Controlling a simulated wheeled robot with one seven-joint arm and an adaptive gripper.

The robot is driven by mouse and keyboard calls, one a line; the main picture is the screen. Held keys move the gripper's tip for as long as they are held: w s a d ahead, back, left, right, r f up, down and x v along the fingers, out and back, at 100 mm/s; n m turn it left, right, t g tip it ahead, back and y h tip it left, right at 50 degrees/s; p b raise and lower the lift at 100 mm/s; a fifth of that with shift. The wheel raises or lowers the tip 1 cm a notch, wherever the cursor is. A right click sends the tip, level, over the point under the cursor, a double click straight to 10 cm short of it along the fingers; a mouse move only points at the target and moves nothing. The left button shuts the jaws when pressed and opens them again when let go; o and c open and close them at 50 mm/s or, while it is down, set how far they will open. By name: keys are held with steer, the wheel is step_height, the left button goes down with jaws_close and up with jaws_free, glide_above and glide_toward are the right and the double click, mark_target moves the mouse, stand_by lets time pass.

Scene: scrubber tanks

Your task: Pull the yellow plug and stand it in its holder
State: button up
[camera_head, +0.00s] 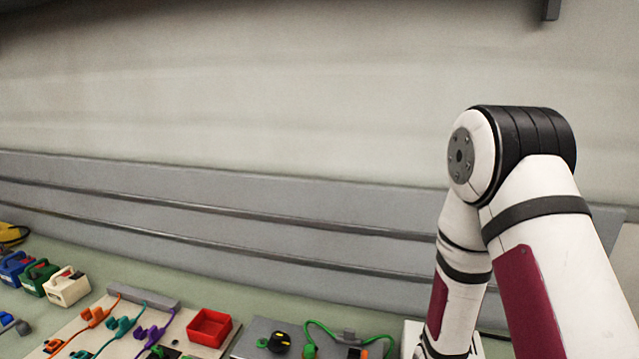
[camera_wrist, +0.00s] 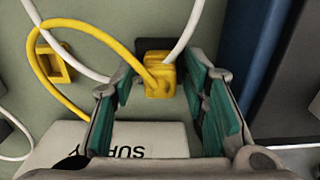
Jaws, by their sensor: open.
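In the wrist view a yellow plug (camera_wrist: 160,78) with a yellow cable sits just beyond the fingertips, between the two fingers as seen from the wrist. My gripper (camera_wrist: 160,90) is open, with green pads on both sides of the plug and space visible at each side. A small yellow frame-like holder (camera_wrist: 54,63) stands to the left on the green surface, partly crossed by the yellow cable. My gripper does not show in the head view. I cannot make out the yellow plug there.
A white block (camera_wrist: 120,140) with partly hidden lettering lies below the plug. White cables run close by. A blue object (camera_wrist: 255,50) and a dark grey box (camera_wrist: 295,80) stand at right. The head view shows a red tray (camera_head: 209,327), colored connectors and a grey wall rail.

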steer(key=shift+c, duration=0.6)
jaws_close()
steer(key=o, duration=0.7)
jaws_free()
steer(key=shift+o, duration=0.2)
step_height(320, 180, up, 12)
